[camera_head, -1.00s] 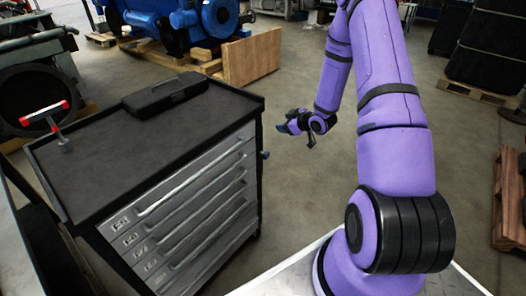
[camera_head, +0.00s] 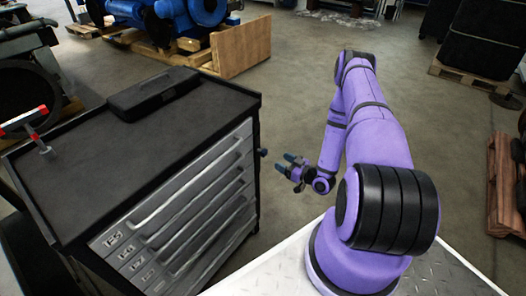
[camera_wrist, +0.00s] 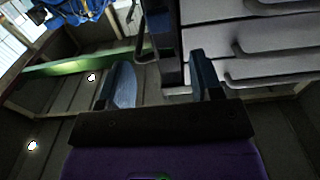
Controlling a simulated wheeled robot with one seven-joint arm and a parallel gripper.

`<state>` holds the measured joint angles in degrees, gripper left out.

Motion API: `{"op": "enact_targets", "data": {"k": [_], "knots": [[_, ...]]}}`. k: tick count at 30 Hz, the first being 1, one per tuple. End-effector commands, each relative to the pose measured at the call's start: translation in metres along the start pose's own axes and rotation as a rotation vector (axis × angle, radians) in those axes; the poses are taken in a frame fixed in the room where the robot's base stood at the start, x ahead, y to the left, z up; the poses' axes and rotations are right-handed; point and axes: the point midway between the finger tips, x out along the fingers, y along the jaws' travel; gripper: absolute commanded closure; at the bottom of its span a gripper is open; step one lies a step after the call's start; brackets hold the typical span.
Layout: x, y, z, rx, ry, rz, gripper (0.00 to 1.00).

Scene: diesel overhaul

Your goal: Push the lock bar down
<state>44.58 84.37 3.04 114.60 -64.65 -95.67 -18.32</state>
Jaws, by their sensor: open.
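The grey tool cabinet (camera_head: 190,195) with a black top stands left of my arm. A small dark knob (camera_head: 263,153) sticks out from its right side near the upper corner. In the wrist view a dark upright bar (camera_wrist: 167,40) runs beside the pale drawer fronts (camera_wrist: 270,45); I cannot tell for sure whether it is the lock bar. My gripper (camera_head: 289,166) is to the right of the cabinet, apart from it, fingers toward it. In the wrist view my gripper (camera_wrist: 162,82) is open and empty, its blue fingers spread, with the bar beyond the gap.
A black case (camera_head: 154,93) and a red-ended T-shaped tool (camera_head: 24,121) are on the cabinet top. A blue engine (camera_head: 180,18) and a wooden panel (camera_head: 241,46) stand behind. Pallets (camera_head: 503,185) are at the right. The floor (camera_head: 300,100) beyond my gripper is clear.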

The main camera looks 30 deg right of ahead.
Motion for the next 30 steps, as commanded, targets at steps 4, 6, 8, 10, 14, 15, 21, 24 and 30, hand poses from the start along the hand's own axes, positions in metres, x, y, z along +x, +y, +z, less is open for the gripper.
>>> {"op": "enact_targets", "data": {"k": [4,6,8,10,14,15,21,24,30], "knots": [[0.021,0.000,-0.001,-0.002,0.000,-0.003,0.40],[0.034,0.000,-0.001,-0.003,0.001,-0.003,0.40],[0.045,0.000,-0.001,-0.004,0.000,-0.003,0.40],[0.058,0.000,-0.001,-0.003,0.000,-0.003,0.40],[0.078,0.000,-0.001,-0.003,-0.001,-0.002,0.40],[0.083,0.000,-0.001,-0.003,-0.001,-0.002,0.40],[0.099,0.001,0.000,-0.002,-0.002,-0.001,0.40],[0.102,0.000,0.000,-0.001,-0.002,0.000,0.40],[0.102,0.000,0.000,-0.001,-0.002,0.000,0.40]]}}
